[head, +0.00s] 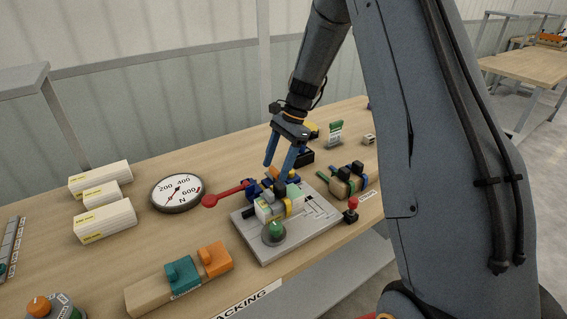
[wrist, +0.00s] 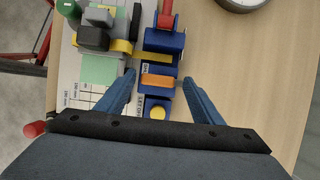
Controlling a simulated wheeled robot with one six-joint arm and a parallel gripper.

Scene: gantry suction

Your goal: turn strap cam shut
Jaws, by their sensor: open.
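The strap cam looks like a blue block (wrist: 165,40) with a red lever (wrist: 166,14) in the wrist view. In the head view the red lever (head: 226,195) points left from the grey plate and ends in a round knob. My gripper (head: 279,163) is open above the blue parts, fingers pointing down. In the wrist view its fingertips (wrist: 158,78) stand either side of an orange piece (wrist: 157,82) on blue. Contact cannot be told.
The grey plate (head: 315,228) carries a green dome (head: 274,231). A round force dial (head: 177,192) and white boxes (head: 104,221) lie left. Teal and orange blocks (head: 183,273) sit in front. A red-knobbed post (head: 351,211) stands right.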

